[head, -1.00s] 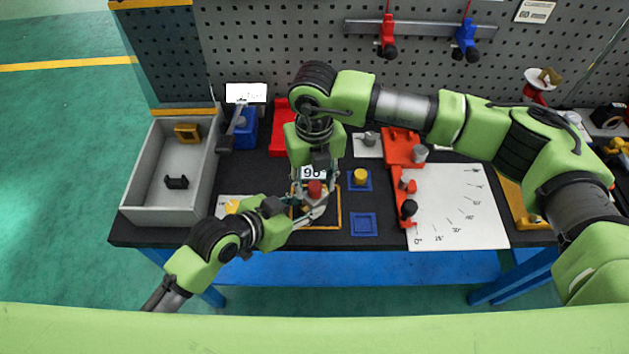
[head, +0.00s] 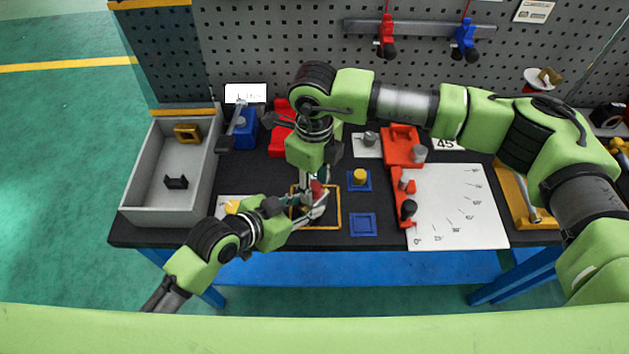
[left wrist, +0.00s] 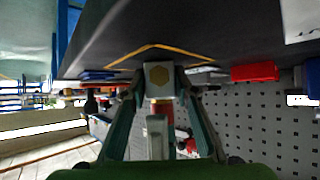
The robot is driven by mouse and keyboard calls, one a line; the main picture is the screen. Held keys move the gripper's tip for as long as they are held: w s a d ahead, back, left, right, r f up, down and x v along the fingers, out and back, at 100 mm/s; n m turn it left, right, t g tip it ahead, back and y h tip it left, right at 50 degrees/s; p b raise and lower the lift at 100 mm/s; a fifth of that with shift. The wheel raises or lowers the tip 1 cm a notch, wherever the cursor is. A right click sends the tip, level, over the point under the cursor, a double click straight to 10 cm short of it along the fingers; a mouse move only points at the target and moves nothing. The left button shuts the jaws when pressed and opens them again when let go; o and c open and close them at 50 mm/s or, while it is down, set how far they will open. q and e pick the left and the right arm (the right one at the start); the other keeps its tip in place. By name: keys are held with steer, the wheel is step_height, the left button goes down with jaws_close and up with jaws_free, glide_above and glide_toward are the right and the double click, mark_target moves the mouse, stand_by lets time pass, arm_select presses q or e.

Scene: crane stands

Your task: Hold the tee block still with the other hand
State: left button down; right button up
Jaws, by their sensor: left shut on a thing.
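The tee block, with a red top (head: 316,189), stands inside the yellow-outlined square (head: 339,212) on the black bench. My left gripper (head: 318,208) reaches in low from the left and is shut on it. My right gripper (head: 312,184) points down from above, close over the red top. Its fingers partly hide the block, and I cannot tell whether they touch it.
A blue square stand with a yellow knob (head: 359,178) and an empty blue square (head: 363,224) lie just right. A red fixture (head: 403,198) stands by a white angle sheet (head: 460,205). A grey bin (head: 160,216) is at the left. A pegboard (head: 270,60) closes the back.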

steer(key=n, duration=1.2)
steer(key=shift+n, duration=0.3)
steer(key=n, duration=1)
jaws_close()
steer(key=m, duration=0.4)
steer(key=shift+m, duration=0.4)
